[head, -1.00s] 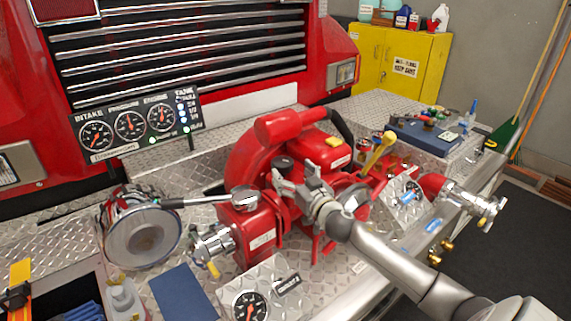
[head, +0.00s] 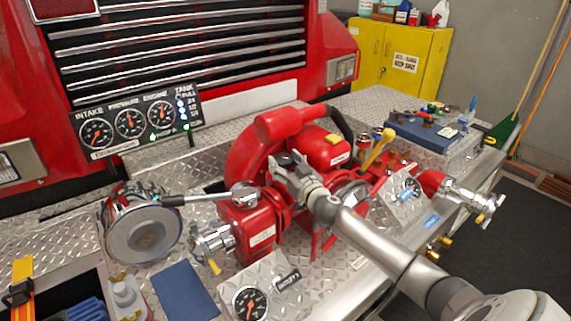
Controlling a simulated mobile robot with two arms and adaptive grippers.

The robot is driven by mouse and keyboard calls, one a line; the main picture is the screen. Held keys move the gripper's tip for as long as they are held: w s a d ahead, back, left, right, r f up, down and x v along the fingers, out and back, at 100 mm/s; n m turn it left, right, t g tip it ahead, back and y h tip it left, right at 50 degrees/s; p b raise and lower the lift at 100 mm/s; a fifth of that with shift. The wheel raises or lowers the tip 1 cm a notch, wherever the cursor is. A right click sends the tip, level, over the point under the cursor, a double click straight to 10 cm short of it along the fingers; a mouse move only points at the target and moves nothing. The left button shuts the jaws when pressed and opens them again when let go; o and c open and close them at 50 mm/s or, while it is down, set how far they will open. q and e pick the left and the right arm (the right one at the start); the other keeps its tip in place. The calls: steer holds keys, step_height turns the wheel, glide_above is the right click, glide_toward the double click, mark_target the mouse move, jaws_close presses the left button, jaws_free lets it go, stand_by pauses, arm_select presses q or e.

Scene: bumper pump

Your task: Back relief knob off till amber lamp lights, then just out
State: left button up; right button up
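My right gripper (head: 286,163) reaches over the top of the red pump (head: 252,170), its arm coming in from the lower right. Its two fingers stand apart at a small dark knob (head: 284,158) on the pump, which is partly hidden by them. I cannot tell whether the fingers touch the knob or are clear of it, nor whether it is the relief knob. The gauge panel (head: 137,124) at the left has three dials, a tank column with lit lamps, and green lamps along its lower edge. I make out no lit amber lamp. My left gripper is not in view.
A yellow-handled lever (head: 378,148) stands right of the gripper. A chrome-handled lever (head: 205,197) crosses the pump's left side. A loose-standing gauge plate (head: 262,290) is in front, with a blue pad (head: 186,291) beside it. A yellow cabinet (head: 402,65) stands behind.

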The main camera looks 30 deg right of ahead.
steer(key=c, duration=0.3)
steer(key=shift+d+n+y, duration=0.2)
steer(key=shift+n+y, duration=0.3)
steer(key=shift+y, duration=0.2)
steer(key=shift+d+n+y+p, duration=0.15)
steer(key=shift+n+y+p, duration=0.25)
steer(key=shift+n+y, duration=1.3)
steer(key=shift+m+y, duration=0.4)
steer(key=o, duration=1.1)
steer(key=shift+c, duration=0.2)
